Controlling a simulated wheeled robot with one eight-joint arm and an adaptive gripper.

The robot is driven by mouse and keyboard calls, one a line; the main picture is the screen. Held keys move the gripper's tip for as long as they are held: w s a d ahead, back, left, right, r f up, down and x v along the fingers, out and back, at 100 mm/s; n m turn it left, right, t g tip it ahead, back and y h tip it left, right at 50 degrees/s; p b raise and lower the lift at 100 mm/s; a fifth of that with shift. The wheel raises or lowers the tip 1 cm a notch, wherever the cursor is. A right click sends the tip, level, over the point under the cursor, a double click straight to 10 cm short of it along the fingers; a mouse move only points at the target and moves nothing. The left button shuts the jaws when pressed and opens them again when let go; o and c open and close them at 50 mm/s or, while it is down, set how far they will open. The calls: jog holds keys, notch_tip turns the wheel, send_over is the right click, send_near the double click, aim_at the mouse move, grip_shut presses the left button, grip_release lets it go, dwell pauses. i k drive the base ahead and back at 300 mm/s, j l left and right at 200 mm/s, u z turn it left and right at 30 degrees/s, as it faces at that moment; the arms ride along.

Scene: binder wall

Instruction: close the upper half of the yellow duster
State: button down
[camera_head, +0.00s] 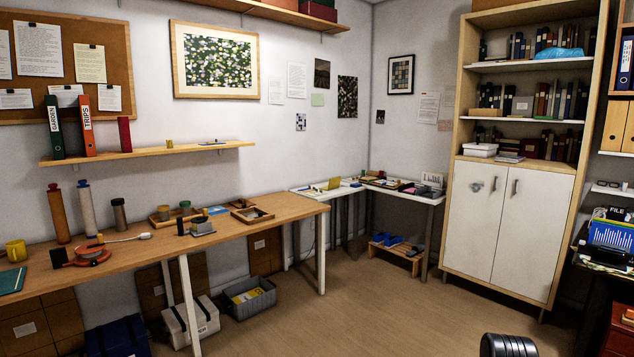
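A small yellow thing (334,183) stands on the white table at the back, near the room's corner. It may be the yellow duster, but it is too small and far to tell its shape or halves. Flat yellow pieces (247,295) also lie in the grey crate on the floor, and I cannot tell if one is a duster.
A long wooden table (150,250) with tools and jars runs along the left wall. The grey crate (262,302) and a white box (192,318) stand on the floor by it. A low wooden stool (418,258) is under the back table. The middle floor (370,310) is clear.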

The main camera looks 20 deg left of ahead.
aim_at(334, 182)
jog(key=i+u, duration=0.35)
jog(key=i, duration=3.3)
jog(key=i+u, duration=0.1)
jog(key=i, duration=0.5)
jog(key=i+u, duration=0.1)
jog(key=i, duration=0.5)
jog(key=i+l+u, duration=0.15)
jog(key=i, duration=0.45)
